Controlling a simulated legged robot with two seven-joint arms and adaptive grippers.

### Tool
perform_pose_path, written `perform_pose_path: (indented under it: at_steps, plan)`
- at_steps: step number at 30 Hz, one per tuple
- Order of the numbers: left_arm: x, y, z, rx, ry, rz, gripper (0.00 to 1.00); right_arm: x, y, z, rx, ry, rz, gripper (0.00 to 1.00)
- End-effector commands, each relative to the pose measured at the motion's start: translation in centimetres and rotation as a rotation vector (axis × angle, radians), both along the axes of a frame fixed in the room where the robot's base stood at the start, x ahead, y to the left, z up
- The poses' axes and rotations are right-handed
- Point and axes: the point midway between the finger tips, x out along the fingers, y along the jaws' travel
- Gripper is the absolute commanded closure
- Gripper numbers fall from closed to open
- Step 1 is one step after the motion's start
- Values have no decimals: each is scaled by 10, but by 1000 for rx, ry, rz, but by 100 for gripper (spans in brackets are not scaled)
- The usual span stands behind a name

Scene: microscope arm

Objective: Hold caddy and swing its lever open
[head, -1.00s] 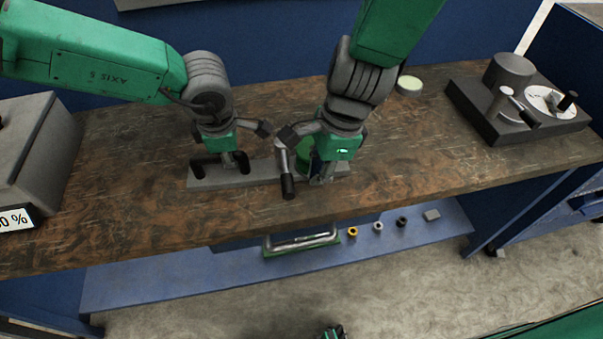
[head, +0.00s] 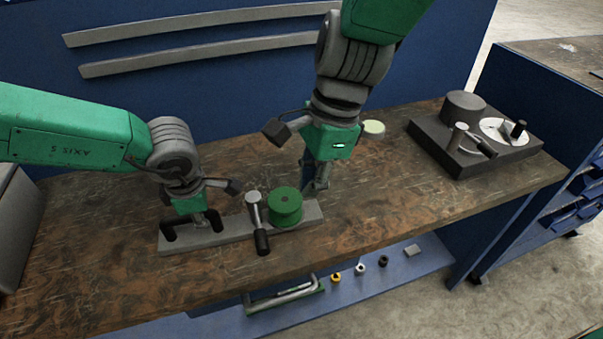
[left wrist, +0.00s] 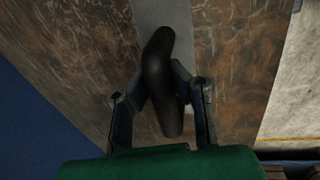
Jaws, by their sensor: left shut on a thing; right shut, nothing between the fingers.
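The caddy has a flat grey base plate (head: 233,230) on the bench, a black handle (head: 182,233) at its left end and a green cylinder (head: 285,206) near its right end. Its lever (head: 257,222) has a grey arm and a black grip pointing toward the bench's front edge, left of the cylinder. My left gripper (head: 206,221) is shut on the handle; the left wrist view shows the black handle (left wrist: 158,75) between the fingers (left wrist: 163,100). My right gripper (head: 318,186) is shut and empty, just behind and right of the cylinder, apart from the lever.
A dark block with a knob and a white dial (head: 475,135) stands at the right of the bench (head: 360,220). A pale round disc (head: 374,128) lies behind my right gripper. A lower shelf (head: 425,265) holds small rings.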

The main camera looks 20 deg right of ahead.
Motion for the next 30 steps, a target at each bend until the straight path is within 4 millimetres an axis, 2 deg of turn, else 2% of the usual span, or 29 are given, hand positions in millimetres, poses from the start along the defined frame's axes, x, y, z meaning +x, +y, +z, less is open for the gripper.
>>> perform_pose_path:
  at_steps: [1,3,14,19,30]
  plan:
    - [1,-1,2,-3,-3,0,84,0,0,0,0,0,0,100]
    - [1,-1,2,-2,-3,1,63,0,0,0,0,0,0,100]
    - [1,0,3,-1,-1,1,63,1,0,0,0,1,0,100]
    - [-3,0,26,-3,-3,0,63,0,0,0,0,0,0,100]
    - [-17,1,98,-2,-2,1,63,1,0,0,0,1,0,100]
